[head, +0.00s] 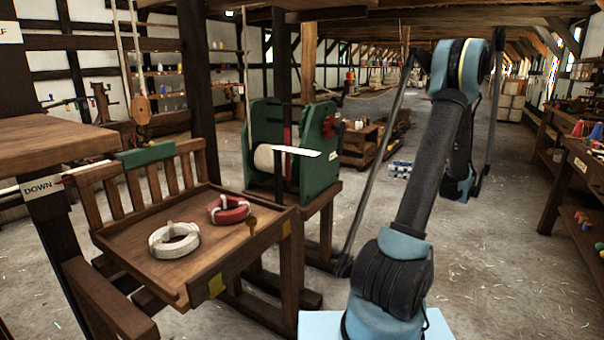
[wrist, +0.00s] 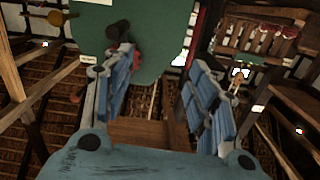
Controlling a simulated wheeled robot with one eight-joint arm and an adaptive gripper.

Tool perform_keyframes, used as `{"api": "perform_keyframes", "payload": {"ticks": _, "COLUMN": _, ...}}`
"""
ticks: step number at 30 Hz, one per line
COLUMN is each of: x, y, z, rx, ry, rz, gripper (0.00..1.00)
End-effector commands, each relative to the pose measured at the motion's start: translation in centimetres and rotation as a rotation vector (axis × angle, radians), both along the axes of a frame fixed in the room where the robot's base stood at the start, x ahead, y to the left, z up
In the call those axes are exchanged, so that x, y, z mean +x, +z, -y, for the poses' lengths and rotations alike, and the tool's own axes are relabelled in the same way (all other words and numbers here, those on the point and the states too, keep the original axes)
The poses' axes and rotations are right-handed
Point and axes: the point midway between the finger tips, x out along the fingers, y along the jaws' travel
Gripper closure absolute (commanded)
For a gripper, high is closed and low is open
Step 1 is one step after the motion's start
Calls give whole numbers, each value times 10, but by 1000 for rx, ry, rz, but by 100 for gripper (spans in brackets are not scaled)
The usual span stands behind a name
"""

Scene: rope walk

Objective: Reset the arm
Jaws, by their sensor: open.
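My arm rises from the lower right of the head view and bends over at the top. A green panel (wrist: 140,40) and a brown wooden part show beyond the fingers. I cannot tell the gap between them and the fingers.
A slatted wooden tray bench (head: 195,262) at left holds a white rope coil (head: 174,240) and a red-and-white coil (head: 229,209). A green-sided machine (head: 312,150) stands behind it. Shelves with coloured items (head: 580,165) line the right. The floor (head: 540,270) at right is clear.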

Motion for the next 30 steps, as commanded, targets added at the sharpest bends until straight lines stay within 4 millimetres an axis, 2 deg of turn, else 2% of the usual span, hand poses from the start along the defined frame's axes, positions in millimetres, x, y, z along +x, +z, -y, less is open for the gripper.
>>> {"api": "perform_keyframes", "payload": {"ticks": 8, "x": -6, "y": 11, "z": -30, "rx": -20, "ry": 10, "rz": -114, "gripper": 47}}
{"api": "perform_keyframes", "payload": {"ticks": 14, "x": -16, "y": 18, "z": -65, "rx": -51, "ry": 19, "rz": -247, "gripper": 47}}
{"api": "perform_keyframes", "payload": {"ticks": 23, "x": -53, "y": 24, "z": -132, "rx": -134, "ry": 4, "rz": -517, "gripper": 47}}
{"api": "perform_keyframes", "payload": {"ticks": 30, "x": -93, "y": 21, "z": -175, "rx": -216, "ry": -41, "rz": -710, "gripper": 47}}
